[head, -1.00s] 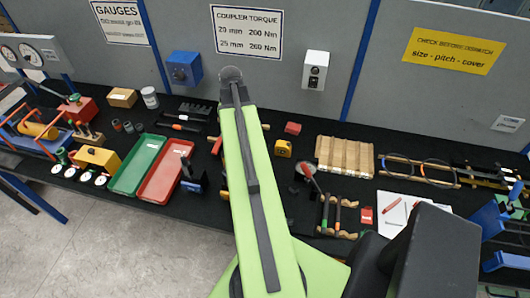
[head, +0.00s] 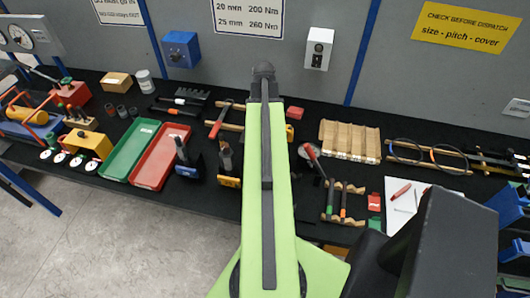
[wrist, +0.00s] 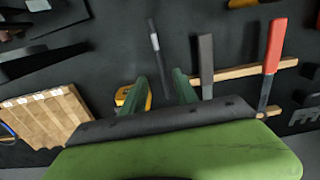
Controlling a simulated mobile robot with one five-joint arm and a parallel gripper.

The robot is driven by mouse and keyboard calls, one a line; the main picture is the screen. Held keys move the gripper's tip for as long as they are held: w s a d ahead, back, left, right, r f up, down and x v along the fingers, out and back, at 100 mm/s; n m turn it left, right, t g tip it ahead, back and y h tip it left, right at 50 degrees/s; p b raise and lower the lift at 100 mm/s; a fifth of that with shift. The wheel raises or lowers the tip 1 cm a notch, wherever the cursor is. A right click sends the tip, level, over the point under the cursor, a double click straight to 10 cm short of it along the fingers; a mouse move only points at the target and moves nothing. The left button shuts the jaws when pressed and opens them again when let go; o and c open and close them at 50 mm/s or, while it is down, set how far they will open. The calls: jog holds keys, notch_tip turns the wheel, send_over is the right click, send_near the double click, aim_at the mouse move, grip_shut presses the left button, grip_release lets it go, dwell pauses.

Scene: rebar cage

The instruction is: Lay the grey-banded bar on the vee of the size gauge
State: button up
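In the wrist view, a thin dark bar with a light grey band (wrist: 155,42) lies on the black mat; in the head view I cannot pick it out, and my arm covers that part of the bench. My gripper (wrist: 162,80) is open, its two dark green fingers apart, with the bar's near end between them in the picture. I see no contact. I cannot tell for sure which thing is the size gauge. A blue stand with dark upright parts (head: 188,168) and a yellow-based stand with a brown upright (head: 228,178) stand left of my arm.
A slotted wooden block (head: 349,141) and a rack of colour-banded bars (head: 343,203) are right of my arm. Green (head: 131,149) and red (head: 161,157) trays lie left.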

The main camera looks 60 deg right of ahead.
notch_tip(320, 180, down, 8)
jog(key=b, duration=0.6)
jog(key=shift+a+r, duration=0.1)
jog(key=shift+r, duration=0.3)
jog(key=shift+c, duration=0.3)
grip_shut()
